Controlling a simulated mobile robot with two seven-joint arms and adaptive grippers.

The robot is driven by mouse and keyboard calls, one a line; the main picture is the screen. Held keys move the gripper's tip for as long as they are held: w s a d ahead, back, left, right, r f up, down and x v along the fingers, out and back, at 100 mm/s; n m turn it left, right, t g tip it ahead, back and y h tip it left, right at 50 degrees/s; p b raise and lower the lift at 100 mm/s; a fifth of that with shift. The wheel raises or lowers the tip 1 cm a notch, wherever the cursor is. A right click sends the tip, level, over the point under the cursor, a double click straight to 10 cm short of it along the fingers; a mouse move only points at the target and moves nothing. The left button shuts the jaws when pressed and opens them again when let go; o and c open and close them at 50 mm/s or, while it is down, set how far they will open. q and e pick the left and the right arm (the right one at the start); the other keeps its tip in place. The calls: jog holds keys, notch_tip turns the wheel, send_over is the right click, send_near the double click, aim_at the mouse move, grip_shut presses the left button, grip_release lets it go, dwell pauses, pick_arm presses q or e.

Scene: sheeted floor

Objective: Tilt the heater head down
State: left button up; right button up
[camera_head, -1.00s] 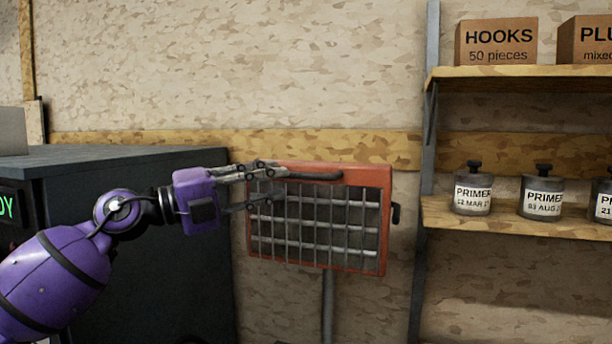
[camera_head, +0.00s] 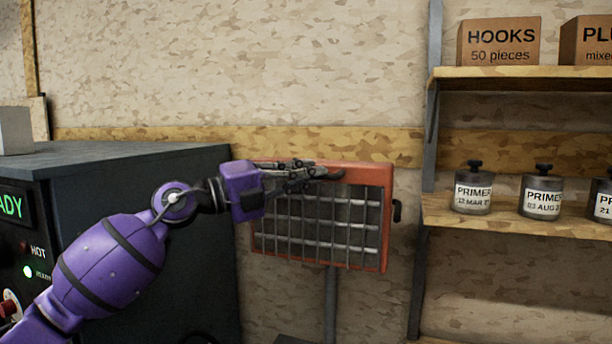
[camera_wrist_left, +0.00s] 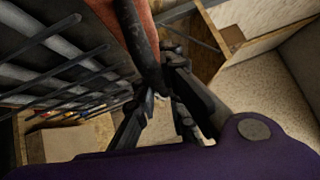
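The heater head (camera_head: 388,215) is an orange-red box with a barred grille, on a grey stand pole (camera_head: 330,305). Its face looks close to upright. A dark handle (camera_head: 328,173) runs along its top front edge; it also shows in the left wrist view (camera_wrist_left: 142,45). My left gripper (camera_head: 300,174) is at the left part of this handle. In the left wrist view its fingers (camera_wrist_left: 160,92) lie on both sides of the handle and look closed onto it; the exact contact is partly hidden. A dark knob (camera_head: 397,211) is on the head's right side. My right gripper is not in view.
A dark cabinet (camera_head: 130,165) with a lit panel stands at the left, behind my left arm. Shelves (camera_head: 520,222) at the right hold primer jars (camera_head: 473,190) and cardboard boxes (camera_head: 498,42). The wall is behind the heater. Open space lies between heater and shelves.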

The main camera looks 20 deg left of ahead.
aim_at(303, 196)
pick_arm(q)
grip_shut()
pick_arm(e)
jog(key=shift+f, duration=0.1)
pick_arm(q)
jog(key=shift+f+b, duration=0.35)
jog(key=shift+f, duration=0.05)
jog(key=s+f+m+g+h+b, duration=0.1)
jog(key=f+m+h+b, duration=0.3)
jog(key=b, duration=0.5)
jog(key=s+f+m+g+h+b, duration=0.1)
jog(key=s+f+m+h+b, duration=0.2)
jog(key=f+m+b, duration=0.3)
jog(key=shift+s+m+h+b, duration=0.25)
jog(key=shift+m+h+b, duration=0.55)
jog(key=shift+b, duration=1.1)
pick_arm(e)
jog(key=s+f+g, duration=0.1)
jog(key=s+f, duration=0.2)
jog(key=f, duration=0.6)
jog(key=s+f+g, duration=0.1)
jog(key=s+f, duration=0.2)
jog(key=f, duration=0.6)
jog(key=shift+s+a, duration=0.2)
pick_arm(q)
jog(key=shift+a, duration=0.1)
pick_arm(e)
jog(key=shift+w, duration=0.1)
